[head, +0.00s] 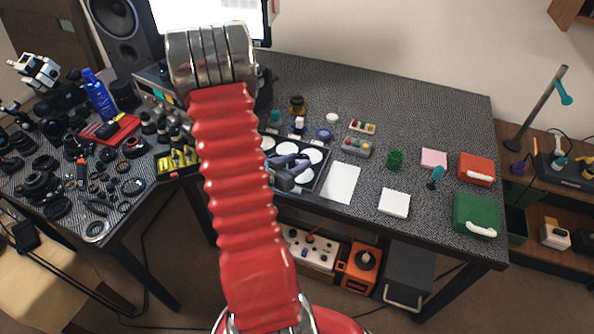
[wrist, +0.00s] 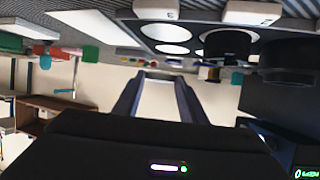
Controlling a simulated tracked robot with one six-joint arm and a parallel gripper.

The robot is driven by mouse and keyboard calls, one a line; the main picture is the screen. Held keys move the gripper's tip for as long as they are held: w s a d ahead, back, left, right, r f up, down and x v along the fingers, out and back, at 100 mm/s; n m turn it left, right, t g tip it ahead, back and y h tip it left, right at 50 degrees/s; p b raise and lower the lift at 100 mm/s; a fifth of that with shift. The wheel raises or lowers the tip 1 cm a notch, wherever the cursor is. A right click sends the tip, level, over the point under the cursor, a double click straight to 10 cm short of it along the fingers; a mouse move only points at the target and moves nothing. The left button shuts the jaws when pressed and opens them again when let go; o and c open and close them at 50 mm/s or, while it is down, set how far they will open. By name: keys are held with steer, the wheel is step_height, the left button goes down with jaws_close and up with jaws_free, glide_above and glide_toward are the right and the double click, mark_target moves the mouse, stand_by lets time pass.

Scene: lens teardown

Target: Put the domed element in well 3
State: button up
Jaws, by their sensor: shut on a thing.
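The dark tray (head: 324,165) lies on the bench in the head view, with white round wells (head: 313,155) and pale label strips along its back edge. My gripper (head: 292,172) is low over the tray's front part and covers some of it. The wrist view shows the scene upside down, with the tray's white discs (wrist: 166,31) at the top. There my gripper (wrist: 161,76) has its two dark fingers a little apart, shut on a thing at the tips. I take it as the domed element, but its shape cannot be made out.
A white sheet (head: 341,182) lies right of the tray and a white box (head: 394,203) further right. Dark cylinders (wrist: 228,46) show near the tray in the wrist view. Lens parts crowd the left bench.

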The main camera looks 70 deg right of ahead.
steer(key=shift+f, duration=0.2)
steer(key=shift+f, duration=1.95)
steer(key=shift+f, duration=0.6)
steer(key=o, duration=1)
steer(key=shift+o, duration=0.2)
steer(key=shift+r, duration=0.7)
steer(key=v, duration=1.2)
